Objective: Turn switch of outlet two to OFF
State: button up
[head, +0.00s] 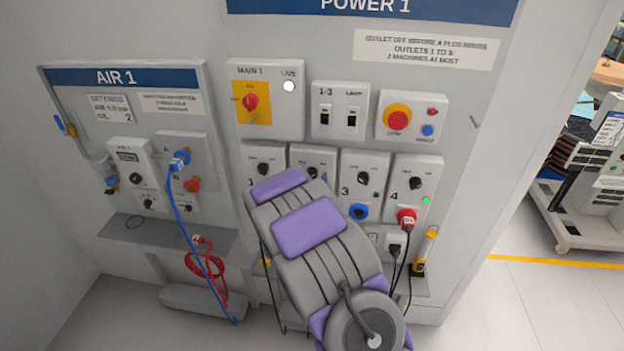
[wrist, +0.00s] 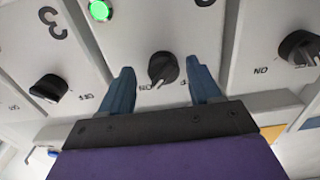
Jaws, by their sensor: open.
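The black switch of outlet two (wrist: 162,68) sits between my gripper's two blue-grey fingers in the wrist view, which is upside down. My gripper (wrist: 160,72) is open, with one finger on each side of the knob. I cannot tell whether either finger touches it. The knob's light pointer line is toward the bottom of the picture, slightly left, near a partly readable label. A green lamp (wrist: 100,10) on the same panel is lit.
The outlet three switch (wrist: 49,88) and another switch (wrist: 300,48) flank it. Outlet four (head: 415,183) has a red plug (head: 406,219) and a lit green lamp. The main switch (head: 250,101) is above. Air hoses (head: 190,225) hang at left.

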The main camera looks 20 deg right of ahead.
jog(key=shift+w+a+r, duration=0.15)
jog(key=shift+a, duration=0.25)
jog(key=shift+c, duration=0.4)
jog(key=shift+d, duration=0.35)
jog(key=c, duration=1)
jog(key=shift+o, duration=0.2)
